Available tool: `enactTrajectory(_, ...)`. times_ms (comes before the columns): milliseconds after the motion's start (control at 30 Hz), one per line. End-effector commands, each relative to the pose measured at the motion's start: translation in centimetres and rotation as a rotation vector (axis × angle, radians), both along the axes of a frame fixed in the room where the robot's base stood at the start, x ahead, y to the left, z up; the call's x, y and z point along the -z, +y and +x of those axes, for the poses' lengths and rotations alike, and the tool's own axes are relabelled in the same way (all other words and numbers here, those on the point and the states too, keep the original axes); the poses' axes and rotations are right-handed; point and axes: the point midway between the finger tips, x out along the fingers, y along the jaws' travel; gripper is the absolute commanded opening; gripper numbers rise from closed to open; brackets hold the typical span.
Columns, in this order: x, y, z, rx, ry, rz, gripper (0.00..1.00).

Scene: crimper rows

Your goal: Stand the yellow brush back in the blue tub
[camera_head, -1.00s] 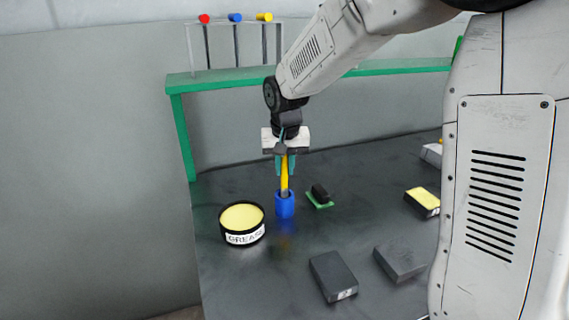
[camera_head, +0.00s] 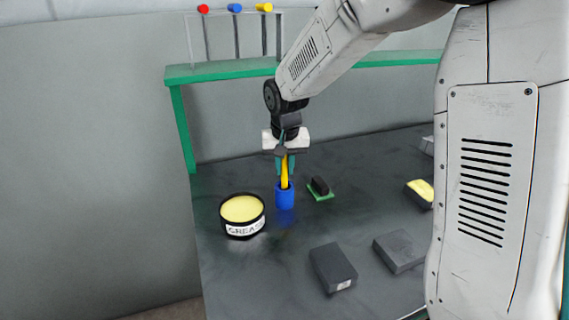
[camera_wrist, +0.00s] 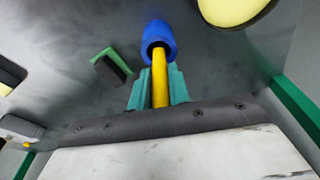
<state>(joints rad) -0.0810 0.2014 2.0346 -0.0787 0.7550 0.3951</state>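The blue tub (camera_head: 285,197) stands upright on the dark bench top, and it also shows in the wrist view (camera_wrist: 158,36). The yellow brush (camera_head: 285,170) is upright over the tub, its lower end inside the tub's mouth. Its yellow handle (camera_wrist: 160,85) runs between my two teal fingers in the wrist view. My gripper (camera_head: 285,166) points down above the tub, with its fingers close against both sides of the handle; it looks shut on it. The brush's bristle end is hidden inside the tub, so I cannot tell whether it touches the bottom.
A grease tin (camera_head: 243,210) stands close to the left of the tub. A black block on a green base (camera_head: 320,188) is close to the right. Dark boxes (camera_head: 333,267) lie nearer the front, and a yellow-topped block (camera_head: 420,191) to the right. A green rail (camera_head: 225,73) runs behind.

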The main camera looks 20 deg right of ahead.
Motion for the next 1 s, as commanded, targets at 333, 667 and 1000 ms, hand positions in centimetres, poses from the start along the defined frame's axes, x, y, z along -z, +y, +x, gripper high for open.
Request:
enactTrajectory(333, 0.0, 0.0, 0.0, 0.0, 0.0, 0.0, 0.44)
enactTrajectory(667, -4.0, 0.2, -0.5, 0.0, -0.004, 0.0, 0.44)
enactTrajectory(1000, -7.6, 0.3, -1.2, 0.0, 0.0, 0.0, 0.44)
